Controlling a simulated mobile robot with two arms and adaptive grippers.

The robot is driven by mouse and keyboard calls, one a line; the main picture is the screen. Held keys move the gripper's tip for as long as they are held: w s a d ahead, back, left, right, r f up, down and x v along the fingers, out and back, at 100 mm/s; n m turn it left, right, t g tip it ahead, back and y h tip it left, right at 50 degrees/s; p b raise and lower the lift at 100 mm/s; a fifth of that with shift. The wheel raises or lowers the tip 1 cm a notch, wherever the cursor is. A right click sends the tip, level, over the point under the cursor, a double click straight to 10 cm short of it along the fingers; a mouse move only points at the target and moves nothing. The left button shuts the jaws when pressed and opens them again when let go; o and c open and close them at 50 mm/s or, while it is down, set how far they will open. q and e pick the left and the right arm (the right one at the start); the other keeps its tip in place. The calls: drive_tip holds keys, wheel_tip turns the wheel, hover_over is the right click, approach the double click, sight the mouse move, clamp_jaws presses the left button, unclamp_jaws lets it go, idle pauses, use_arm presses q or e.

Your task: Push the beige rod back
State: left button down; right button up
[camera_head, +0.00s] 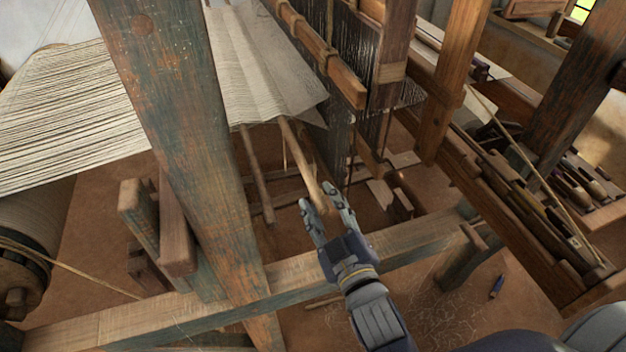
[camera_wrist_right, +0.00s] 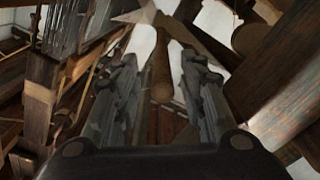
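The beige rod (camera_head: 300,158) sticks out from under the white warp threads toward me, its near end close to my right gripper (camera_head: 325,193). The right gripper is open, its two fingers spread. In the right wrist view the rod (camera_wrist_right: 161,72) shows end-on between the two open fingers (camera_wrist_right: 160,92), with gaps on both sides. I cannot tell whether the rod's end touches anything of the gripper. My left gripper is not in view.
A second wooden rod (camera_head: 257,178) hangs left of the beige one. A thick worn post (camera_head: 180,120) stands left of my arm. A horizontal beam (camera_head: 405,240) crosses beneath the gripper. Dark heddles (camera_head: 358,45) are behind, and a blue object (camera_head: 496,287) lies on the floor.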

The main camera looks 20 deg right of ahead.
sight(313, 185)
drive_tip(key=shift+w+a+p, duration=0.15)
drive_tip(key=shift+w+p, duration=0.55)
drive_tip(key=shift+w, duration=2.35)
drive_tip(key=shift+c, duration=0.3)
